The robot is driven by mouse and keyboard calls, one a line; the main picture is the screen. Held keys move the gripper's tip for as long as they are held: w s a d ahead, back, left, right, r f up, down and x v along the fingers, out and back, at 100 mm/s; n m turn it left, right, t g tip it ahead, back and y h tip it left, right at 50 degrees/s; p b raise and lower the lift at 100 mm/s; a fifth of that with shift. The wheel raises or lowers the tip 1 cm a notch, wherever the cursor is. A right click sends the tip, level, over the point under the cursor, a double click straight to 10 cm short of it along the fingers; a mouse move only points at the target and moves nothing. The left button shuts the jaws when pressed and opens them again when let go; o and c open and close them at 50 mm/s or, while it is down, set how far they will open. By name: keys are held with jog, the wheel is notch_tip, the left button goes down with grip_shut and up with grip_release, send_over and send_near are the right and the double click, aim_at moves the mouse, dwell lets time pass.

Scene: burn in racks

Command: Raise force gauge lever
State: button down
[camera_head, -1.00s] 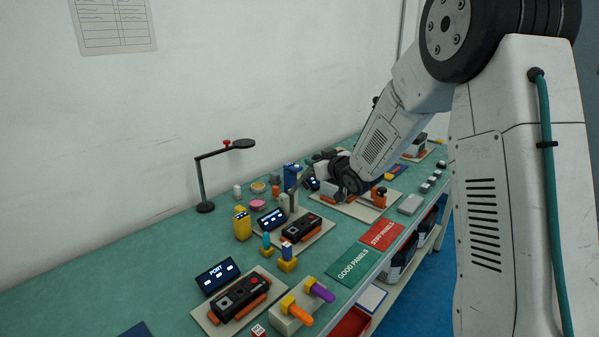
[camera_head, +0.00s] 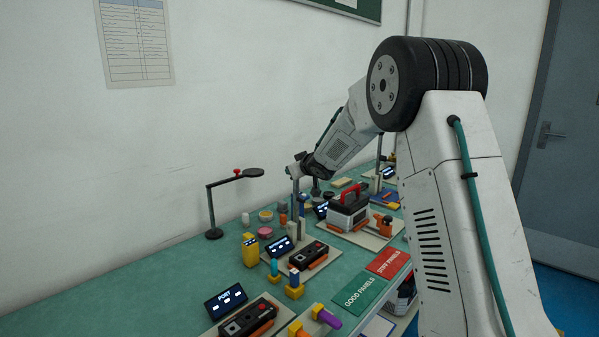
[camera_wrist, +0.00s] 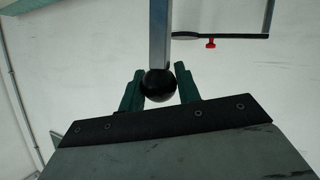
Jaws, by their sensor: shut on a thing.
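In the wrist view the lever (camera_wrist: 159,30) is a straight grey metal bar ending in a round black knob (camera_wrist: 158,86). The two green fingers of my gripper (camera_wrist: 159,88) close on this knob from both sides. In the head view my gripper (camera_head: 296,170) is above the back of the bench, in front of the wall. A small blue upright device (camera_head: 302,204) stands below it, probably the force gauge; its details are too small to read. The lever is hard to make out in the head view.
A black arm lamp (camera_head: 211,205) stands left of my gripper. A red-handled grey unit (camera_head: 348,214) sits to the right. Yellow, dark and orange items crowd the bench's front. Green (camera_head: 358,294) and red (camera_head: 389,263) mats lie at the front. The bench's left end (camera_head: 100,300) is mostly clear.

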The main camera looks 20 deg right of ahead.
jog(key=shift+w, duration=0.15)
jog(key=c, duration=1)
grip_release()
jog(key=shift+a, duration=0.1)
jog(key=shift+c, duration=0.2)
jog(key=v, duration=0.8)
jog(key=shift+w, duration=0.1)
